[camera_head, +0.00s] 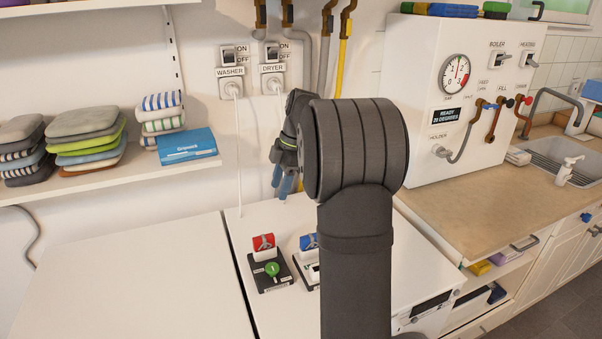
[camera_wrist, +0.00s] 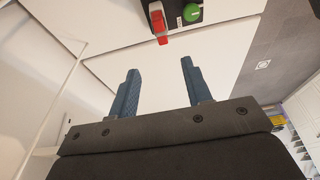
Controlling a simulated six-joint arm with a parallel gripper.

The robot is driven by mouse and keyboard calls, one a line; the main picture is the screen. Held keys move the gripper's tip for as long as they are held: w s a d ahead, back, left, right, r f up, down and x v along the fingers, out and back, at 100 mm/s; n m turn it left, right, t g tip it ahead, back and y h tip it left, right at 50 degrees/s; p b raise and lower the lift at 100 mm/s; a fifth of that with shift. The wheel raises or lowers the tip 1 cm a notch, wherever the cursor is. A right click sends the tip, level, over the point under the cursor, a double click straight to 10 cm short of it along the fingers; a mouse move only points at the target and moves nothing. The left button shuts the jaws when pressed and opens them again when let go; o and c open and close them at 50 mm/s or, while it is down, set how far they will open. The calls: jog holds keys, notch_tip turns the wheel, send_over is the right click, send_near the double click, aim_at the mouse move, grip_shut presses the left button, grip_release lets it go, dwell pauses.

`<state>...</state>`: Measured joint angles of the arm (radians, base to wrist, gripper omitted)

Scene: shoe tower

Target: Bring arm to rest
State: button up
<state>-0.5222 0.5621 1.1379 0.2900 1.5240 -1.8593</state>
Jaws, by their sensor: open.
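My gripper (camera_head: 286,184) shows in the head view behind my dark arm, its blue fingers hanging down in front of the wall, above the white machine top. In the wrist view my gripper (camera_wrist: 160,85) has its two blue fingers spread apart with nothing between them. My arm rises from the bottom of the head view and bends over at a thick dark joint. It hides part of the wall and of the machine top.
A dark base with a red switch (camera_head: 264,241) and a green knob (camera_head: 273,270) stands on the machine top (camera_head: 240,215). A blue switch (camera_head: 309,241) is beside it, partly hidden by my arm. A shelf (camera_head: 110,180) holds folded cloths (camera_head: 88,140) and a blue box (camera_head: 186,146). A white boiler panel (camera_head: 420,90) stands at right.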

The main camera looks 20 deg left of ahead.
aim_at(265, 236)
jog(key=x, duration=1.7)
jog(key=shift+s+a+f, duration=0.1)
jog(key=shift+s+f, duration=0.05)
jog(key=shift+f, duration=0.1)
jog(key=shift+r, duration=0.25)
jog(key=v, duration=1.7)
jog(key=x, duration=1.7)
jog(key=shift+f, duration=0.1)
notch_tip(265, 236, up, 5)
jog(key=shift+r, duration=0.75)
jog(key=shift+f, duration=0.1)
